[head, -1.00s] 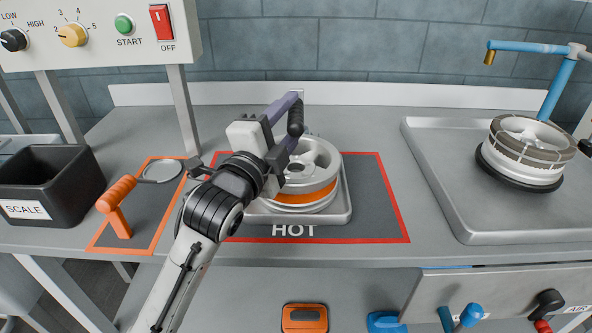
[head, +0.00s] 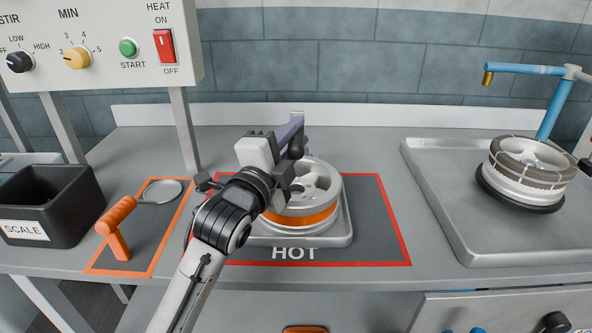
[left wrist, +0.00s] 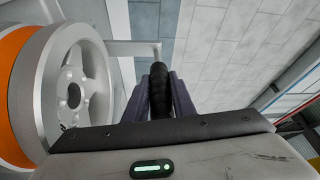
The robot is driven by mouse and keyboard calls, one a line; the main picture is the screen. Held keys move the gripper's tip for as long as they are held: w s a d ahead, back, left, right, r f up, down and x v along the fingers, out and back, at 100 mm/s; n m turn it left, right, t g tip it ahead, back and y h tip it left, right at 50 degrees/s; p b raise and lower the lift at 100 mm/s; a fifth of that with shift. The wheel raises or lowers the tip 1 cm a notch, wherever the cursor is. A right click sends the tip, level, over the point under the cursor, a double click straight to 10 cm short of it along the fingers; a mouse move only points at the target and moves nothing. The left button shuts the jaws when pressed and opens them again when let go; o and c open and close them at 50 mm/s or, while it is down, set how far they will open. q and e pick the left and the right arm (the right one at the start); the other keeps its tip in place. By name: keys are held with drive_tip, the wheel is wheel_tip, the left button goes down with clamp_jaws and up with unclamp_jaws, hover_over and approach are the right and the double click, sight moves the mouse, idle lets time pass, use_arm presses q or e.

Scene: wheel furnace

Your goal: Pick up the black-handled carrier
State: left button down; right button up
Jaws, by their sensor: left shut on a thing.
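The carrier is a shallow metal tray (head: 340,238) on the HOT mat, with a silver wheel (head: 322,182) with an orange band resting in it. My left gripper (head: 293,140) reaches over from the left and is shut on this handle. In the left wrist view, the black handle (left wrist: 160,92) is upright between the two purple-grey fingers, with the wheel (left wrist: 62,95) close at left. The tray appears to rest on the mat. My right gripper is out of view.
A red-bordered HOT mat (head: 385,235) lies under the tray. An orange-handled tool (head: 117,222) and black SCALE bin (head: 50,205) are at left, below the control panel (head: 100,45). A sink tray (head: 435,200) with another wheel (head: 530,165) and a blue tap (head: 530,69) is at right.

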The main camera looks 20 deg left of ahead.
use_arm(q)
wheel_tip(320, 180, up, 11)
drive_tip(key=shift+f+p, duration=0.2)
drive_tip(key=shift+p, duration=0.7)
